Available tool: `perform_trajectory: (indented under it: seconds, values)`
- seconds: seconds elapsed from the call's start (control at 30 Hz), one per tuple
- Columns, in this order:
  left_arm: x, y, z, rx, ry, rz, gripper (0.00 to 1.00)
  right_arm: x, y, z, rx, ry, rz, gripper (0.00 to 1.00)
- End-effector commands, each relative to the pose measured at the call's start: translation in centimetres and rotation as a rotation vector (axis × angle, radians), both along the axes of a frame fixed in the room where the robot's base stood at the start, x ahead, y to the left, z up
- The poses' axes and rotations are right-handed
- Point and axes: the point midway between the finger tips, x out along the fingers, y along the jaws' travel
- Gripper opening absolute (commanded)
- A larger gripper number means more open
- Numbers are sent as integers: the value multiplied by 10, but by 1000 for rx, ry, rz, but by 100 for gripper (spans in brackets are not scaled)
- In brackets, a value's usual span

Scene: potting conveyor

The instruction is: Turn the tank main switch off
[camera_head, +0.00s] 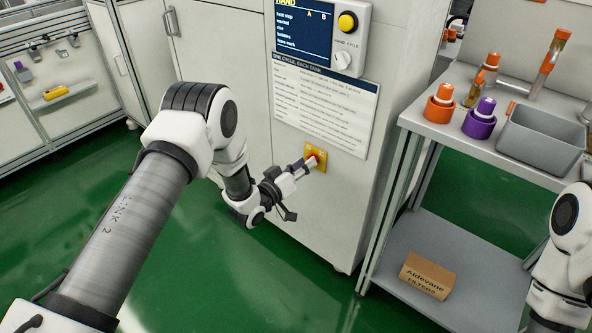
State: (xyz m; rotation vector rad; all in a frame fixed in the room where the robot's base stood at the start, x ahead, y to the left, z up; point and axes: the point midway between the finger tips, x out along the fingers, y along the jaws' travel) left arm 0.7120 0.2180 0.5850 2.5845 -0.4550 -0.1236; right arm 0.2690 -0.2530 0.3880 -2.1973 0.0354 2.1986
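The switch is a red knob on a yellow plate (319,158), low on the front of the pale cabinet. My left gripper (309,164) is right at the knob, its fingertips overlapping the red part in the picture. The fingertips and the gripper body cover part of the knob, so its exact turn does not show. Whether the fingers are shut on the knob is too small to tell. My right arm shows only at the right edge, and its gripper is out of view.
Above the switch are an instruction sheet (325,106) and a control panel (318,33) with a yellow button. On the right, a metal bench (440,128) holds orange and purple bottles and a grey bin (541,146). A cardboard box (427,275) lies on its lower shelf. Green floor is clear.

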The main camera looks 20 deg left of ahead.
Motion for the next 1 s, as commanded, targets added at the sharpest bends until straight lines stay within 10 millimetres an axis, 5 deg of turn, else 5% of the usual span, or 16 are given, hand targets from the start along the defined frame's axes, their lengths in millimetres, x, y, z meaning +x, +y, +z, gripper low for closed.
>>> perform_trajectory:
  seconds: [0.5,1.0]
  values:
    - [-102,38,-1,-2,3,3,35,0,0,0,0,0,0,40]
    - [-109,40,0,-1,0,1,35,0,0,0,0,0,0,40]
